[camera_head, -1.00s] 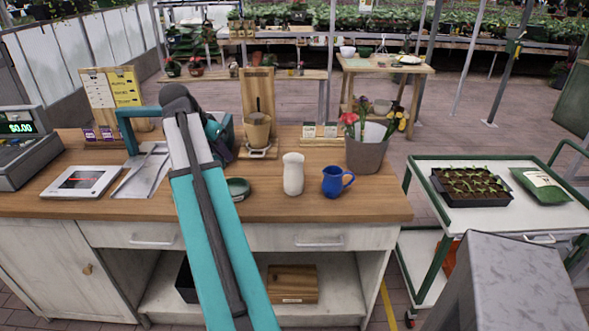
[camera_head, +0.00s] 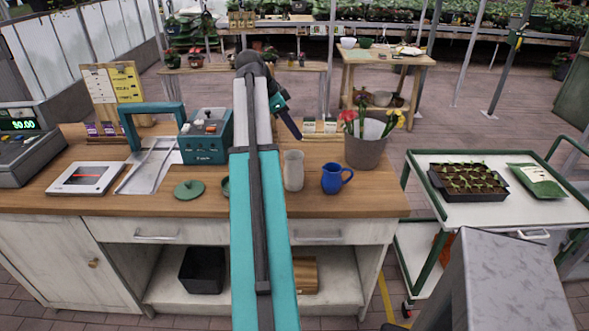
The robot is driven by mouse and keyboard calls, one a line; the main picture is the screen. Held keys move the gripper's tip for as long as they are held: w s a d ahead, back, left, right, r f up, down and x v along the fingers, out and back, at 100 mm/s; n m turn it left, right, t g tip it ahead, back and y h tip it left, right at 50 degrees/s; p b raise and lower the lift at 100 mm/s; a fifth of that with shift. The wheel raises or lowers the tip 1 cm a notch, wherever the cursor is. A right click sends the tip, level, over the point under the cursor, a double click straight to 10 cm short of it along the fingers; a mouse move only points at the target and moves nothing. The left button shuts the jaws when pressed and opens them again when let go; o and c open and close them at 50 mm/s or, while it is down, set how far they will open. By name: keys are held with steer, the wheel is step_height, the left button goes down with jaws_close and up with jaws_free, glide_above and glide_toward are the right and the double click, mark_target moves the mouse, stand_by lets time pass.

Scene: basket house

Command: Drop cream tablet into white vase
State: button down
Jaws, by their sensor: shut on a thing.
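The white vase (camera_head: 293,172) stands upright on the wooden counter, just left of a blue jug (camera_head: 332,179), and looks greyer in shadow. My gripper (camera_head: 296,132) is a small dark shape at the end of my teal arm. It points down and right, above and behind the vase in the picture. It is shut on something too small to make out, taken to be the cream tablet. The tablet itself cannot be seen, and the vase's inside is not clear.
A green lid (camera_head: 189,190) lies on the counter, and a green dish (camera_head: 225,187) is partly hidden by my arm. A grey flower pot (camera_head: 365,150) stands right of the jug. A teal box (camera_head: 206,137) and a tablet-like screen device (camera_head: 88,178) stand left.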

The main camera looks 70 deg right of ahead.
steer(key=shift+f, duration=0.1)
steer(key=shift+f+b, duration=1.65)
steer(key=shift+f, duration=1.25)
steer(key=c, duration=1.6)
jaws_free()
steer(key=shift+r, duration=0.1)
steer(key=shift+b+v, duration=1.25)
steer(key=shift+v, duration=5.6)
steer(key=shift+r, duration=0.1)
